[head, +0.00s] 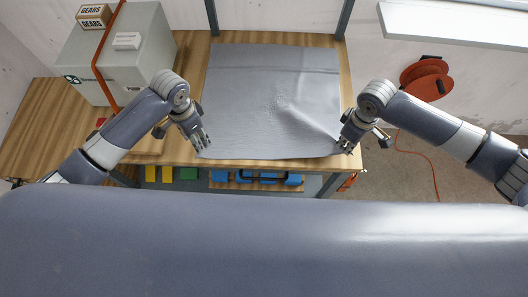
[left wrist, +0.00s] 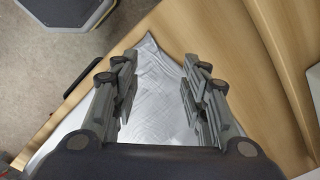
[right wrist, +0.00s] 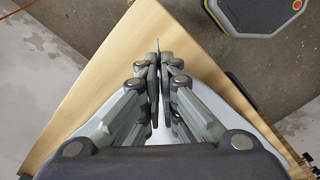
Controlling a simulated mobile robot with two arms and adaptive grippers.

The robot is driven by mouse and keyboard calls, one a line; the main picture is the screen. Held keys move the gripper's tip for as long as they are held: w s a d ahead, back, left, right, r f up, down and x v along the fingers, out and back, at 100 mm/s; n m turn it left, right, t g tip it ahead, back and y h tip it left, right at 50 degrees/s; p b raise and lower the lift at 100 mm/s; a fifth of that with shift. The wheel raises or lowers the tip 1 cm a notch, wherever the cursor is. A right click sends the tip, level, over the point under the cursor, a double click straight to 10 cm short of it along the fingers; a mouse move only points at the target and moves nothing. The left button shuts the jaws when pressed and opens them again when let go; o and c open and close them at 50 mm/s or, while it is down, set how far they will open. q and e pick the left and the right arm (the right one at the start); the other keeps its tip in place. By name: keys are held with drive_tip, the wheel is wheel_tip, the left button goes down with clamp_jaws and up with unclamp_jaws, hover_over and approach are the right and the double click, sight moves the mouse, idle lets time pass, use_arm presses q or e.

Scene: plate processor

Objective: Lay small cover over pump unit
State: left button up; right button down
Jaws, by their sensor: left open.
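The grey cover (head: 270,85) lies spread on the wooden table, with creases running towards its near right corner. My right gripper (head: 347,146) is at that corner, its fingers closed together on the cover's edge; in the right wrist view the fingers (right wrist: 158,65) meet with a thin tip of sheet between them. My left gripper (head: 203,143) is at the near left corner; in the left wrist view its fingers (left wrist: 157,85) are apart, with the cover's corner (left wrist: 155,65) between and below them. A large grey box (head: 150,58), seemingly the pump unit, stands left of the cover.
A GEARS carton (head: 94,16) and a small white block (head: 127,41) are on the grey box, and an orange strap or hose (head: 100,62) runs over it. An orange reel (head: 425,78) is at the right. Blue items (head: 255,181) sit below the table's front edge.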

sight(204, 151)
use_arm(q)
wheel_tip(204, 151, up, 5)
drive_tip(key=d, duration=0.1)
drive_tip(key=shift+s+d+f, duration=0.1)
drive_tip(key=shift+s+f, duration=0.05)
drive_tip(key=shift+f, duration=1.4)
drive_tip(key=shift+s+d+f, duration=0.1)
drive_tip(key=shift+s+f, duration=0.05)
drive_tip(key=shift+f, duration=1.45)
drive_tip(key=shift+s+f, duration=0.15)
drive_tip(key=shift+f, duration=1.4)
drive_tip(key=shift+c, duration=0.5)
clamp_jaws()
drive_tip(key=shift+r, duration=2.5)
